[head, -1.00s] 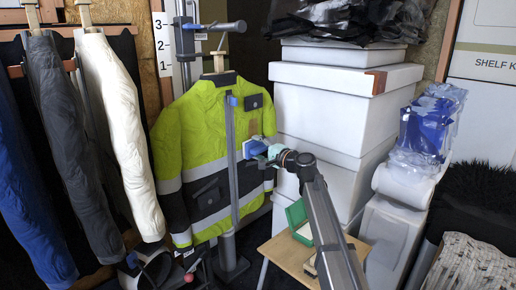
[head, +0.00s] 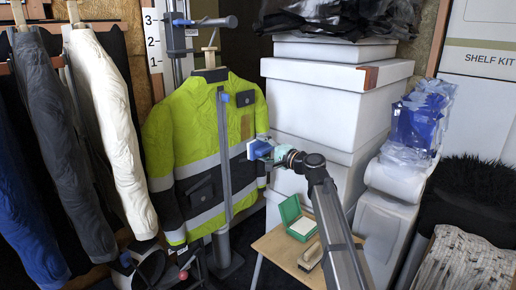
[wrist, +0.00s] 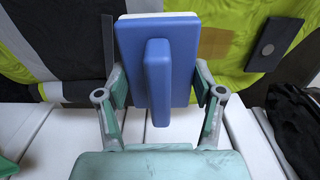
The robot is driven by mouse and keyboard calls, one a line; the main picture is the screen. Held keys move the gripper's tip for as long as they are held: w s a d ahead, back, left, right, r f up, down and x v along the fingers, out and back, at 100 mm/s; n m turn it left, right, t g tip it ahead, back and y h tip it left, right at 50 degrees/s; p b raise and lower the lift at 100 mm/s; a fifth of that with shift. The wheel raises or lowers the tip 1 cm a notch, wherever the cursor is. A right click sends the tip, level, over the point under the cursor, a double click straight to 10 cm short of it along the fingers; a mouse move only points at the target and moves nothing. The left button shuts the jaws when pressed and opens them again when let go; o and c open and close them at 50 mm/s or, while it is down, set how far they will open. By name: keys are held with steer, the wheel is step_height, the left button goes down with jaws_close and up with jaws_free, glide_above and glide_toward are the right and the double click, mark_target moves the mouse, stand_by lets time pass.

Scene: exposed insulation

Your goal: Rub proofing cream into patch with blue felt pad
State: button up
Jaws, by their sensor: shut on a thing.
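A yellow and dark hi-vis jacket (head: 200,125) hangs on a stand. A small brownish patch (head: 246,127) shows on its chest at the right. The blue pad (head: 259,149) is just below and right of the patch, over the jacket's right edge. In the wrist view the pad (wrist: 180,60) shows its blue back and raised grip, with a pale top edge. My gripper (wrist: 160,88) is shut on the pad, a finger at each side. The pad's working face is hidden, and I cannot tell whether it touches the jacket.
A grey upright post (head: 224,150) stands in front of the jacket. An open green box (head: 285,212) and a wooden-handled brush (head: 310,257) lie on a small table (head: 272,245). White boxes (head: 330,95) stack close at the right; coats (head: 110,120) hang at the left.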

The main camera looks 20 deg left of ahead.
mark_target(269, 150)
steer(key=shift+d, duration=0.1)
steer(key=shift+v, duration=1.5)
